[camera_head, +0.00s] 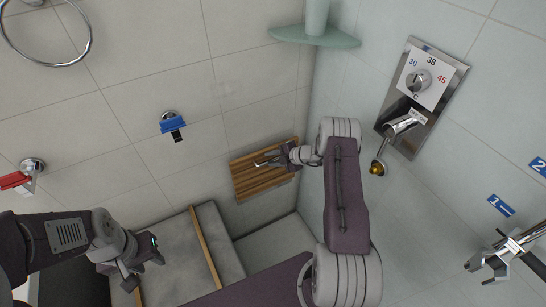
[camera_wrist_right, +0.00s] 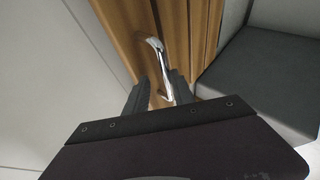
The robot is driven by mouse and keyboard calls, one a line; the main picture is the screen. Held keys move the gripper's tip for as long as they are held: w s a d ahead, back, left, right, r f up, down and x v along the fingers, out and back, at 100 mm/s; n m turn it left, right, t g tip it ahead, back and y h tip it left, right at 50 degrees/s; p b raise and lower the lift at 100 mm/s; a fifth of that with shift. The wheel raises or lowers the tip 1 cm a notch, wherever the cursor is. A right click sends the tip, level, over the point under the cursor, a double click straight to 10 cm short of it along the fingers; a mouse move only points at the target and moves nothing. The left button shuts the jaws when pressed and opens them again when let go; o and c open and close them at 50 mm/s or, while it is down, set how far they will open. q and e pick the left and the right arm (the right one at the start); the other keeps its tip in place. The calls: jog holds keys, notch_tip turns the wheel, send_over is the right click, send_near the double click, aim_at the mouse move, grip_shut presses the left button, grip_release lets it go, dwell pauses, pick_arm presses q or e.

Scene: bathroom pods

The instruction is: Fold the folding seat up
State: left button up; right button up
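The folding seat (camera_head: 250,184), made of wooden slats, is at the wall near the corner in the head view. I cannot tell its exact tilt. Its brown slats (camera_wrist_right: 180,30) also show in the right wrist view, with a curved chrome handle (camera_wrist_right: 153,45) on them. My right gripper (camera_head: 273,158) is at the seat's upper part. In the wrist view its two dark fingers (camera_wrist_right: 159,88) are apart, with the handle's lower part between them and a gap beside it. My left gripper (camera_head: 144,272) is open and empty at the lower left, away from the seat.
A grey bench with wooden edging (camera_head: 204,248) stands below and left of the seat. A shower mixer panel (camera_head: 425,90) and a spout are on the right wall. A green corner shelf (camera_head: 315,38), blue hook (camera_head: 172,126), red-handled fitting (camera_head: 16,180) and chrome ring (camera_head: 85,45) stick out from walls.

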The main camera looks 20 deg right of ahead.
pick_arm(q)
jog(key=shift+w+r, duration=0.2)
jog(key=shift+w, duration=0.05)
pick_arm(e)
jog(key=v, duration=0.9)
pick_arm(q)
jog(key=shift+s, duration=0.15)
pick_arm(e)
jog(key=shift+s, duration=0.1)
jog(key=shift+a, duration=0.15)
